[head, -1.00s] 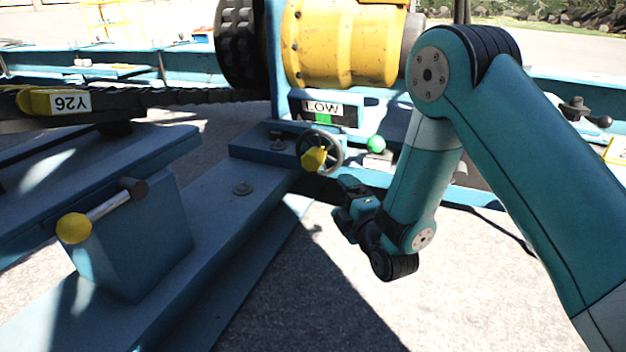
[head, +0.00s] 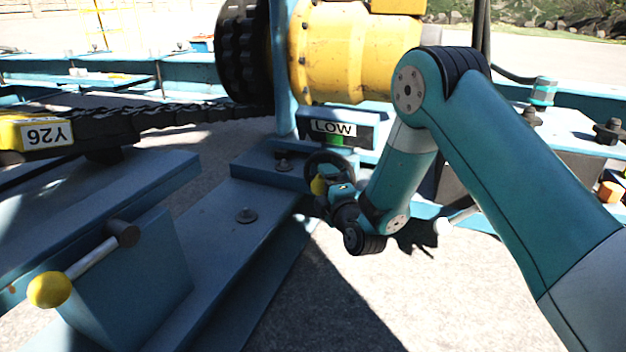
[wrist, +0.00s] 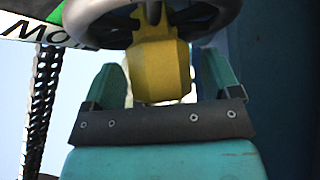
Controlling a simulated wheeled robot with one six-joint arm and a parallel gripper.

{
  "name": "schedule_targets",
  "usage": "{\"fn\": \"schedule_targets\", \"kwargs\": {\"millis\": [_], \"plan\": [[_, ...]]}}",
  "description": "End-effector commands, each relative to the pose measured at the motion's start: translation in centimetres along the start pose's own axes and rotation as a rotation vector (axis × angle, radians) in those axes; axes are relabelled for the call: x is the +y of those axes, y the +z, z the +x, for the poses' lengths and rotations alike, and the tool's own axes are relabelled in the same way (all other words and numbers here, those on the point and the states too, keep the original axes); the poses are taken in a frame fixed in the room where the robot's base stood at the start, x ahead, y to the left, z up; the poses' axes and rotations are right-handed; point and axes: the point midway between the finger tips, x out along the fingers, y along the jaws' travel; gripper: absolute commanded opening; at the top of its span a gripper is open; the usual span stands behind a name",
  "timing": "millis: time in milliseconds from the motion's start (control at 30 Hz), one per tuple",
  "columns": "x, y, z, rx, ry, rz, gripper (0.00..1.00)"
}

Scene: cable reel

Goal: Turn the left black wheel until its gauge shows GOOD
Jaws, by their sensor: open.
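The black wheel (head: 317,158) with a yellow knob (head: 318,184) stands below its gauge (head: 336,132), which reads LOW above a partly green strip. My gripper (head: 326,190) is at the wheel's lower front and hides part of it. In the wrist view, the yellow knob (wrist: 160,72) lies between the two open teal fingers of my gripper (wrist: 160,85), with a visible gap on each side. The wheel (wrist: 190,18) is beyond it at the top. Part of the gauge label (wrist: 35,28) shows upside down at the upper left.
A yellow drum (head: 340,55) and a black ribbed wheel (head: 243,50) are behind the gauge. A yellow-tipped lever (head: 50,290) sticks out from a blue block (head: 130,265) at the left. Open concrete lies in front.

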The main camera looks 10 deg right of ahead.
Motion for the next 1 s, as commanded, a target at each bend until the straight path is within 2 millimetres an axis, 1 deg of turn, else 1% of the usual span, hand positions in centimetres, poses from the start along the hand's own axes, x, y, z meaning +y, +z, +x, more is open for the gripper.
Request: {"fn": "schedule_targets", "kwargs": {"millis": [367, 400, 467, 500, 567, 600, 667, 867, 1000], "plan": [[0.0, 0.0, 0.3, -0.001, 0.0, 0.0, 0.83], [0.0, 0.0, 0.3, -0.001, 0.0, 0.0, 0.74], [0.0, 0.0, 0.3, -0.001, 0.0, 0.0, 0.6], [0.0, 0.0, 0.3, -0.001, 0.0, 0.0, 0.51], [0.0, 0.0, 0.3, -0.001, 0.0, 0.0, 0.37], [0.0, 0.1, 0.2, -0.002, 0.0, 0.0, 0.28], [0.0, 0.1, 0.2, -0.002, 0.0, 0.0, 0.15], [0.1, 0.0, 0.6, -0.001, 0.005, 0.006, 0.15], [0.3, -0.3, 1.6, 0.005, 0.026, 0.029, 0.15]]}}
